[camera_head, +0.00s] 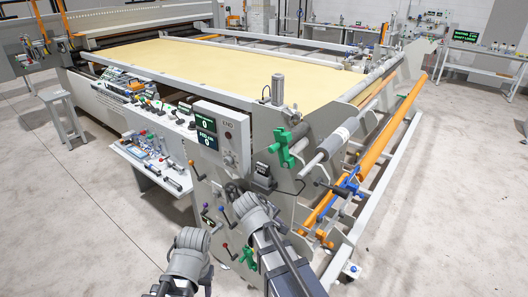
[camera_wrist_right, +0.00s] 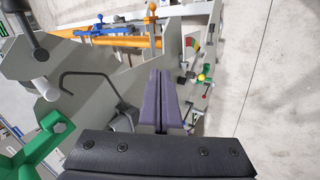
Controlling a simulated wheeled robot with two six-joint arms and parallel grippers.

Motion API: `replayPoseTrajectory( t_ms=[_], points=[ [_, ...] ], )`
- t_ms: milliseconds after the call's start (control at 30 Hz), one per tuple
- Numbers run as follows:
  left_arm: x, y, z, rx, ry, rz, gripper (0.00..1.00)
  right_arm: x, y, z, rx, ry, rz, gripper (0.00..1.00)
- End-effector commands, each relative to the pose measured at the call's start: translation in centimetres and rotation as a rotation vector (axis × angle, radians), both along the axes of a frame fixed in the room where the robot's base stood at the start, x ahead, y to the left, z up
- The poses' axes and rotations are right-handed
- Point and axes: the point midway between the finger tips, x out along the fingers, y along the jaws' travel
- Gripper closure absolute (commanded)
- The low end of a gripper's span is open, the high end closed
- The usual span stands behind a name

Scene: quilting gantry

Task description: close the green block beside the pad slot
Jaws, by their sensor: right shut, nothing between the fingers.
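A green block with a clamp-like shape (camera_head: 281,150) sits on the grey end plate, beside a grey roller. A large green part (camera_wrist_right: 38,145) fills the lower left of the right wrist view. A smaller green piece (camera_head: 248,259) is low on the end plate, and a small green part (camera_wrist_right: 207,72) shows at the right of the wrist view. I cannot tell which one is beside the pad slot; no slot can be made out. My right gripper (camera_wrist_right: 161,102) has its dark purple fingers together with nothing between them, apart from the green parts. My left gripper is not visible, only its arm.
Levers with coloured knobs (camera_head: 225,245) and a bent black rod (camera_wrist_right: 88,83) are close to my right arm. An orange rail (camera_head: 392,139) runs along the right side. A control box (camera_head: 220,137) stands above a tool shelf. The floor to the right is clear.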

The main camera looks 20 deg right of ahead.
Motion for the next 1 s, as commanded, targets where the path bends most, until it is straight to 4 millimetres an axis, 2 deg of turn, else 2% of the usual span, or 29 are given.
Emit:
replayPoseTrajectory(
  t_ms=[33,167,300,400,500,600,733,867,1000],
  points=[
    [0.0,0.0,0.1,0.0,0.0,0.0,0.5,1.6,0.1,1.0,-0.071,-0.014,0.051,1.0],
    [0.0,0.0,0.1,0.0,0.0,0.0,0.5,5.6,0.9,4.5,-0.315,-0.055,0.218,1.0],
    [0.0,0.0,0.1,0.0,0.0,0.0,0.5,9.8,3.4,9.3,-0.615,-0.087,0.407,1.0],
    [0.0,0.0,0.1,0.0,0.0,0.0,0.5,11.7,5.4,12.0,-0.78,-0.098,0.502,1.0],
    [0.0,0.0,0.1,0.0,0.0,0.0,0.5,12.8,6.9,13.7,-0.89,-0.104,0.559,1.0],
    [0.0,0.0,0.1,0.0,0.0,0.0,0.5,13.2,7.8,14.6,-0.947,-0.105,0.59,1.0],
    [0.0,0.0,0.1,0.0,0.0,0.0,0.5,13.3,7.9,14.9,-0.966,-0.105,0.597,1.0],
    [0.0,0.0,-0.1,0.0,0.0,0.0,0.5,13.8,7.5,14.7,-0.963,-0.105,0.595,1.0],
    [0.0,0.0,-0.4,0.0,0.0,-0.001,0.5,15.5,6.2,14.4,-0.963,-0.104,0.592,1.0]
  ],
)
